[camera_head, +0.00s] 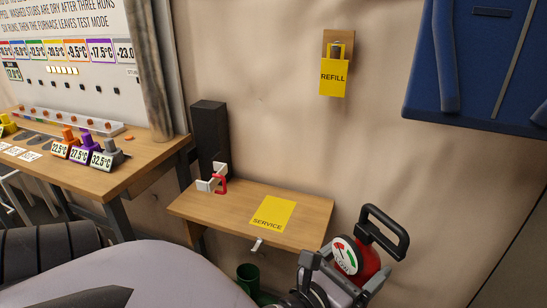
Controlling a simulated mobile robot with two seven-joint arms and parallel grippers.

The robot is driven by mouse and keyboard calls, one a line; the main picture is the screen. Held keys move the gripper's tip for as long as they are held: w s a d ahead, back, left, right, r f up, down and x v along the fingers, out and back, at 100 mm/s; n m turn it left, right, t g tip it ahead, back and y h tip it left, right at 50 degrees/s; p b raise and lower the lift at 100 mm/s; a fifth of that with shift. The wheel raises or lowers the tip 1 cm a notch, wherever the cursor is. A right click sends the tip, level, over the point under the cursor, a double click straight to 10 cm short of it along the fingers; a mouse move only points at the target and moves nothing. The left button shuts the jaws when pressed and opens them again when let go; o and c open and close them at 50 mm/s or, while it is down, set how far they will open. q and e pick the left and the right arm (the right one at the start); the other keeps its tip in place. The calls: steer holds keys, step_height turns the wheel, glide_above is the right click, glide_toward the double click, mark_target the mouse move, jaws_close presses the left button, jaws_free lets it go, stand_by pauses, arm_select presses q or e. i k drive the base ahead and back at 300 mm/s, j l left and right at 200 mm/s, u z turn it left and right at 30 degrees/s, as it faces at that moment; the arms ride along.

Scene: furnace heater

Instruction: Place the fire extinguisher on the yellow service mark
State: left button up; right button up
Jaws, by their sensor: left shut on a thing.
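The yellow service mark (275,210), lettered SERVICE, lies flat and bare on a small wooden shelf (225,207) against the wall. The fire extinguisher (370,262) is at the lower right, with a red body, a round gauge on its face and a black handle on top. It appears right of the shelf and apart from the mark; its lower part is hidden. My left gripper (325,278) is shut on the extinguisher, though the exact contact is hard to see. My right gripper is not in view.
A white bracket with a red clamp (218,184) stands at the shelf's left, beside a dark post (210,135). A yellow REFILL tag (334,78) hangs on the wall. A workbench (125,172) with coloured blocks is at left. A green container (248,276) is below the shelf.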

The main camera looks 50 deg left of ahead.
mark_target(275, 210)
steer(key=k+j, duration=0.15)
steer(key=j, duration=0.25)
steer(key=k+j, duration=0.15)
steer(key=j, duration=0.25)
steer(key=k+j, duration=0.15)
steer(key=j, duration=0.25)
steer(key=k+j, duration=0.15)
steer(key=j, duration=0.25)
steer(key=z, duration=0.05)
